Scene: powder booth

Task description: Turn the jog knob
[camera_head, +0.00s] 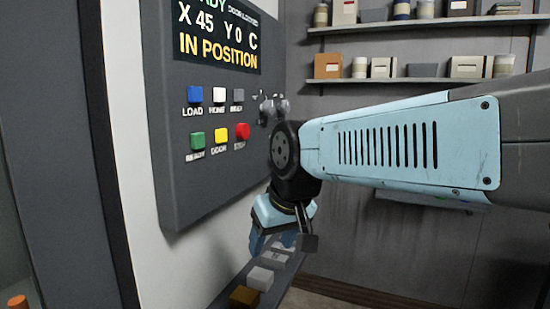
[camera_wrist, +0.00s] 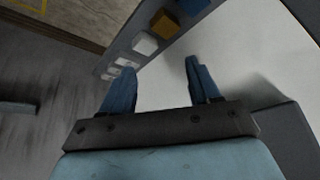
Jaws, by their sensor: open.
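A grey control panel (camera_head: 178,140) hangs on the white wall. At its right edge is a grey lobed knob (camera_head: 272,105), which looks like the jog knob; my arm partly covers it and any label. It is not seen in the wrist view. My gripper (camera_head: 266,240) points downward below the panel, well under the knob. Its two blue fingers also show in the wrist view (camera_wrist: 160,82), spread apart with nothing between them. In the head view the fingers overlap a narrow ledge, and I cannot tell whether they touch it.
The panel has blue, white, grey, green, yellow and red buttons under a screen (camera_head: 217,38) reading "IN POSITION". The narrow grey ledge (camera_head: 282,287) below carries white blocks (camera_head: 260,278) and an ochre block (camera_head: 244,296). Wall shelves (camera_head: 425,80) with boxes and jars stand behind my arm.

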